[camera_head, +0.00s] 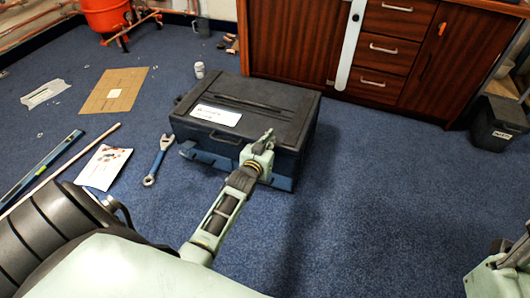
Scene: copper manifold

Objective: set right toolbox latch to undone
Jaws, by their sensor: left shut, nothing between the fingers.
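The black toolbox (292,120) stands on the carpet with its lid down and a white label on top. Its front faces me, with a handle (225,138) at the middle and blue parts low on the front (205,157). My left gripper (268,137) is shut and empty at the right part of the toolbox's front, by the lid edge. The gripper and wrist cover the right latch area, so I cannot tell the latch's state or whether I touch it. My right gripper is out of view.
A wooden cabinet (385,50) stands at the back. Carpet (390,190) to the right is clear.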

